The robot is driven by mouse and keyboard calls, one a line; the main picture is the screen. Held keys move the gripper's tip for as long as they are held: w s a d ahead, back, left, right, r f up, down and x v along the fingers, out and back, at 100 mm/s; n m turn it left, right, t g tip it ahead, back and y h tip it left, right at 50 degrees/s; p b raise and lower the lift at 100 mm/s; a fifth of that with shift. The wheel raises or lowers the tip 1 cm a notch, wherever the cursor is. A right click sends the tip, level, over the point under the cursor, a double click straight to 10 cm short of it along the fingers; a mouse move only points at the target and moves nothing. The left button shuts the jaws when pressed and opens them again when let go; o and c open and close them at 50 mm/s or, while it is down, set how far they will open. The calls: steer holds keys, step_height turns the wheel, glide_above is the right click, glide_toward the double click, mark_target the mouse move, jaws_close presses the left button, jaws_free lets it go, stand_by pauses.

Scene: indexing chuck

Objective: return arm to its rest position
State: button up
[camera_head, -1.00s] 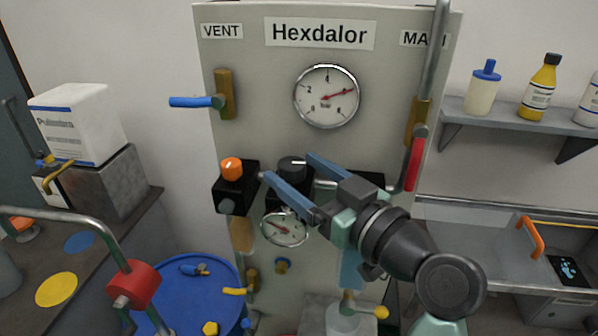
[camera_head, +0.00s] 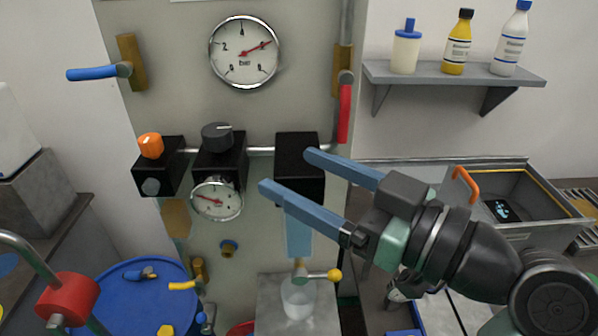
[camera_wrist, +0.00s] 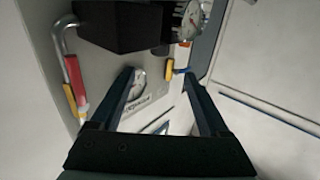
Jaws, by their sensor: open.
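My gripper (camera_head: 285,171) shows in the head view with its two blue-grey fingers spread apart and nothing between them. Its fingertips are in front of the grey panel (camera_head: 180,50), near the right black block (camera_head: 298,165) on the pipe. In the wrist view my gripper (camera_wrist: 165,75) is also open and empty, with the panel (camera_wrist: 105,65) beyond it, seen turned on its side. The black knob (camera_head: 217,136) and the orange knob (camera_head: 150,145) stand on black blocks to the left of the fingers, apart from them.
A red-handled valve (camera_head: 345,110) is on the pipe above my gripper. A blue-handled valve (camera_head: 98,72) sticks out at upper left. A blue drum (camera_head: 130,295) stands below left. A shelf (camera_head: 450,76) with bottles and a sink (camera_head: 535,205) are at right.

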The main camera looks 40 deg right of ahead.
stand_by(0.3)
steer(key=w+a+r+m+t+h, duration=0.2)
steer(key=w+a+r+t+h, duration=0.1)
steer(key=w+a+r, duration=0.6)
steer(key=s+a+r+t, duration=0.3)
steer(key=s+a+r, duration=0.1)
steer(key=r, duration=0.4)
steer(key=s+a+r+m+t+h, duration=0.1)
steer(key=s+a+r+t, duration=0.3)
steer(key=a+r, duration=0.3)
steer(key=shift+a+r+h, duration=0.15)
steer(key=shift+r+h, duration=0.15)
steer(key=shift+r, duration=0.05)
